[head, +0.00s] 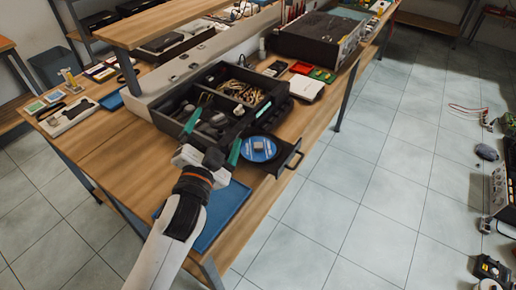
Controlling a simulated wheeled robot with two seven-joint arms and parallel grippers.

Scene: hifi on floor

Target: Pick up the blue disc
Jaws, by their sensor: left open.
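The blue disc (257,149) lies flat near the front edge of the workbench, with a pale square spot at its centre. It sits at a small black open drawer or tray (288,160) that sticks out towards the bench edge. My left gripper (213,138) is open, with two green-tipped fingers spread apart. Its right finger is beside the left rim of the disc; I cannot tell whether they touch. The disc does not appear to be between the fingers. My right gripper is not in view.
A black divided box (268,86) with cables and dark parts stands just behind the gripper. A blue mat (222,222) lies at the front of the bench. A white box (306,88) and a large hifi unit (312,40) are further back.

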